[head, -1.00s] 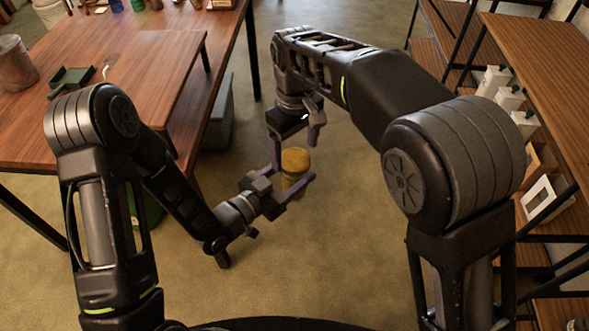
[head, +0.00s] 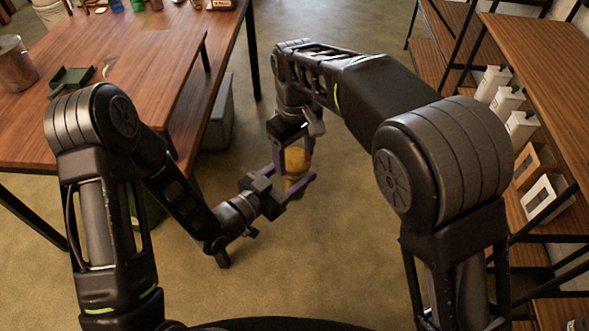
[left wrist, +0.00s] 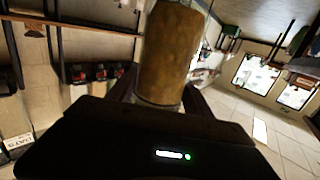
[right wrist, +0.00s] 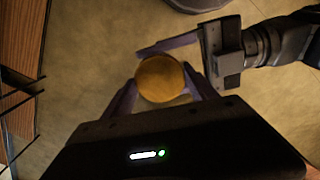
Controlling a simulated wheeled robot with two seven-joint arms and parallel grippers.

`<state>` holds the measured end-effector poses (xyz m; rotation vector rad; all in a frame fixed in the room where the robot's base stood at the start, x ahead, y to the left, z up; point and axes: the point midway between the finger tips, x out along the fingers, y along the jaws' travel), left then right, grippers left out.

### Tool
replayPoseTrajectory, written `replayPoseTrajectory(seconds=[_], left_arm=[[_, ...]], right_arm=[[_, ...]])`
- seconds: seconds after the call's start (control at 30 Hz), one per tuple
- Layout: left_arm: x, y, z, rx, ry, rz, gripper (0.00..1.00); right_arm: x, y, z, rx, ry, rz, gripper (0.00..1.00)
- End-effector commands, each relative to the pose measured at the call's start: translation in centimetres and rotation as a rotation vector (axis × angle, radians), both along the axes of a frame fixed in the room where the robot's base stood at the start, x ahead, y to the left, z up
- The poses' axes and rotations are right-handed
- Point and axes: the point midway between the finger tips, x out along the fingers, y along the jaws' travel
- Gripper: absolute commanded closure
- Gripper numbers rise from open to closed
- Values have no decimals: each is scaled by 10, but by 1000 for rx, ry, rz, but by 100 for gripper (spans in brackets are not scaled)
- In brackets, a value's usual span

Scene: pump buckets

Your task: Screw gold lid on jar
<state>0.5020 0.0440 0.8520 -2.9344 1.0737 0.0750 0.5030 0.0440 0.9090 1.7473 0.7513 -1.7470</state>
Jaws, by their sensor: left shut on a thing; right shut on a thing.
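A jar (head: 294,185) with a gold lid (head: 296,160) on top stands roughly upright between my two grippers, off the floor. My left gripper (head: 293,178) comes in from the side, shut on the jar's lower part. My right gripper (head: 294,148) comes down from above and is shut on the gold lid. The right wrist view shows the round lid top (right wrist: 161,79) between the right fingers, with the left gripper (right wrist: 178,62) beyond it. In the left wrist view a gold-brown cylinder (left wrist: 168,50) rises above the fingers. The seam between lid and jar is hidden.
A wooden table (head: 150,80) with a green tray (head: 72,78) and a metal can (head: 15,62) is at the left. A shelf (head: 545,90) with white bottles (head: 507,100) is at the right. Open floor (head: 345,220) lies between them.

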Motion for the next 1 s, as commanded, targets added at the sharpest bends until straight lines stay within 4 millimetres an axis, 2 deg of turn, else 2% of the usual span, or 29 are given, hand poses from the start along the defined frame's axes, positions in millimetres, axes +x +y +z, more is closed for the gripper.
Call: replayPoseTrajectory(seconds=[0.07,0.33,0.53,0.57,0.83,1.0], left_arm=[[0,0,1,-1,-3,0,100],[0,0,1,-1,-3,0,100],[0,0,1,-1,-3,0,100],[0,0,1,-1,-3,0,100],[0,0,1,-1,-3,0,100],[0,0,1,-1,-3,0,100]], right_arm=[[0,0,0,-1,-1,0,60],[0,0,0,-1,-1,-1,82],[0,0,0,-1,-1,-4,82],[0,0,0,-1,-1,-4,32],[0,0,0,-1,-1,-4,10],[0,0,0,0,0,-3,8]])
